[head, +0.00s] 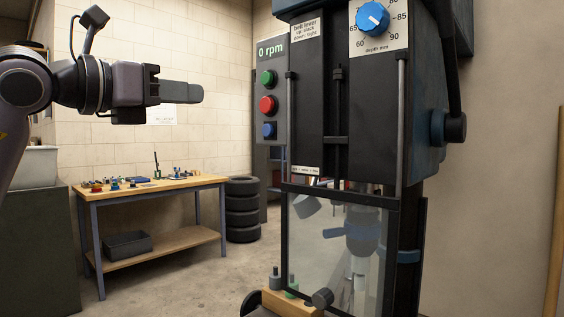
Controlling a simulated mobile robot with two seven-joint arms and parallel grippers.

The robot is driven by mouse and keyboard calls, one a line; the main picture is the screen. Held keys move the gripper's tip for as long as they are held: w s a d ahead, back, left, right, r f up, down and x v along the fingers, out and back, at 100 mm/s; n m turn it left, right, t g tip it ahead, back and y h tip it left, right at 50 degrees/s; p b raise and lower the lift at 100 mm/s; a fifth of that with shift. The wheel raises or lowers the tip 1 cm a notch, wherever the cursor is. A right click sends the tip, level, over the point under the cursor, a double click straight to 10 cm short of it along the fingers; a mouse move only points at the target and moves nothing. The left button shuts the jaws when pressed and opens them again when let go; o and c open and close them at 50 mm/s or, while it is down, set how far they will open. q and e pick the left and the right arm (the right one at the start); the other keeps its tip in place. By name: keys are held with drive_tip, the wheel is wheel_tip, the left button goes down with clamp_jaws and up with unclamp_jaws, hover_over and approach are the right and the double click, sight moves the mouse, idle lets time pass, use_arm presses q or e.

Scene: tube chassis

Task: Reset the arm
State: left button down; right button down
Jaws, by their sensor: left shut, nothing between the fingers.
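My left arm comes in from the left edge at the upper part of the head view. Its left gripper (181,92) points right, level in the air, shut with nothing held. It is apart from the drill press (364,120), whose button panel (271,90) lies a little to the right of the fingertips in the picture. The panel carries green, red and blue buttons under a display that reads 0 rpm. My right gripper is not in view.
The press has a clear guard (325,240), a blue depth dial (372,19) and a side handle (449,127). A workbench (150,187) with small parts stands behind at left, beside stacked tyres (242,210). A grey cabinet (38,250) is at far left. Floor between is clear.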

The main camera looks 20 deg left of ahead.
use_arm(q)
drive_tip(key=w+d+f+n+g+h+p, duration=0.2)
drive_tip(key=d+f+n+h+p, duration=0.15)
drive_tip(key=d+f+h, duration=0.55)
drive_tip(key=w+d+f+n+g+h+p, duration=0.2)
drive_tip(key=d+f+n+g+h, duration=0.15)
drive_tip(key=d+f, duration=0.7)
drive_tip(key=s+a+f+n+t+y+p, duration=0.1)
drive_tip(key=a+f+n+t+y, duration=0.2)
drive_tip(key=f+n, duration=0.55)
drive_tip(key=s+a+f+n+t+y+p, duration=0.1)
drive_tip(key=a+f+n+y, duration=0.1)
drive_tip(key=f+n+y, duration=0.6)
drive_tip(key=s+a+f+n+t+y+p, duration=0.1)
drive_tip(key=a+f+n+t+y, duration=0.15)
drive_tip(key=f+n, duration=0.5)
drive_tip(key=s+f+n+g+y, duration=0.1)
drive_tip(key=s+f+n+g, duration=0.2)
drive_tip(key=s+f, duration=0.5)
drive_tip(key=s+f+n+g+y+p, duration=0.1)
drive_tip(key=s+f+n+g+y, duration=0.1)
drive_tip(key=s+f, duration=0.7)
wheel_tip(320, 180, down, 3)
drive_tip(key=n+g, duration=0.1)
drive_tip(key=g, duration=0.1)
drive_tip(key=shift+a+n+g, duration=0.2)
drive_tip(key=shift+n+g, duration=0.1)
drive_tip(key=shift+g, duration=0.1)
